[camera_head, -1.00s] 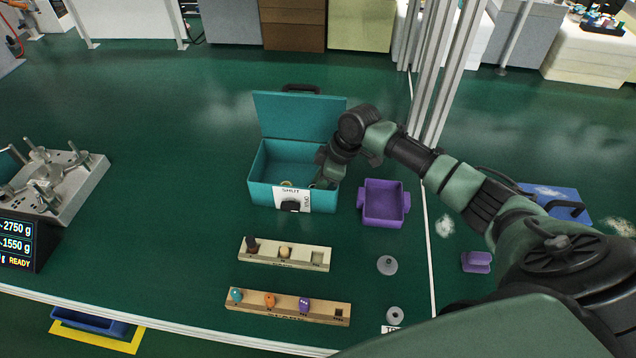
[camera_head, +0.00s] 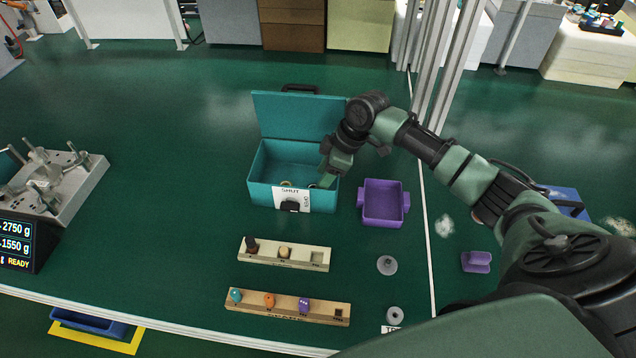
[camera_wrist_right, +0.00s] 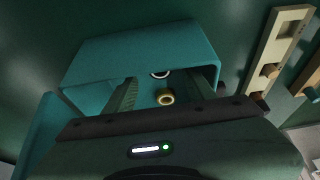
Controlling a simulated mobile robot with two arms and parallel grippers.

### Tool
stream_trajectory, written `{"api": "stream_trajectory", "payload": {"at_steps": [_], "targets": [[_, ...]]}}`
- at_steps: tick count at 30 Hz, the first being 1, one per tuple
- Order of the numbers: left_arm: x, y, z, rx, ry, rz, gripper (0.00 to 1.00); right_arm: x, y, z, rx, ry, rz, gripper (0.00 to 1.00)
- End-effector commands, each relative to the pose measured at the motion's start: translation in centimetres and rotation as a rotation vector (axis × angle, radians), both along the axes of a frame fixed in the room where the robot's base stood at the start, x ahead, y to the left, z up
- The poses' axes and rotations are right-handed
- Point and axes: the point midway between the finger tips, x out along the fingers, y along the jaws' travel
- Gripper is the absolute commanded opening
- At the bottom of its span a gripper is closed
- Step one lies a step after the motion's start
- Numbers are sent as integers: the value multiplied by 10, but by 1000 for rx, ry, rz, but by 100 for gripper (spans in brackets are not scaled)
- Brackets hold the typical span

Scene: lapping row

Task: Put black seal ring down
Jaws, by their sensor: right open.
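The teal box (camera_head: 262,195) stands on the green bench with its lid (camera_head: 290,115) raised. My right gripper (camera_head: 328,176) is at the right end of its opening, fingers apart and empty. In the right wrist view the gripper (camera_wrist_right: 170,82) points into the box. A dark ring with a pale inner edge (camera_wrist_right: 160,75), seemingly the black seal ring, lies inside, beyond a brass-coloured ring (camera_wrist_right: 166,98). In the head view a tan ring (camera_head: 286,183) shows inside the box, and a small ring edge (camera_head: 313,186) shows close to the gripper. My left gripper is out of view.
A purple tray (camera_head: 383,222) stands right of the box. Two wooden racks with small pieces (camera_head: 258,252) (camera_head: 260,308) lie in front. Grey knobbed discs (camera_head: 387,265) (camera_head: 394,314) and a purple holder (camera_head: 477,262) are at right.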

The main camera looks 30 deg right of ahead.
Motion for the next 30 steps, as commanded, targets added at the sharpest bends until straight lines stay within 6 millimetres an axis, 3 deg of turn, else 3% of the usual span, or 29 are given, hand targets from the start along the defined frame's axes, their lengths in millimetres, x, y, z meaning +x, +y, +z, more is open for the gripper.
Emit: {"api": "stream_trajectory", "payload": {"at_steps": [6, 12, 26, 30], "targets": [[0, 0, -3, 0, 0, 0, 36, -10, -15, 45, -1, -5, 0, 55], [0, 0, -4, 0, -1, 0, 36, -17, -24, 70, -1, -1, 0, 55], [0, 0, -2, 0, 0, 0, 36, -19, -25, 79, 1, -1, 0, 55], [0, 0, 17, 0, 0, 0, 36, -19, -25, 98, 1, -1, 0, 55]]}}
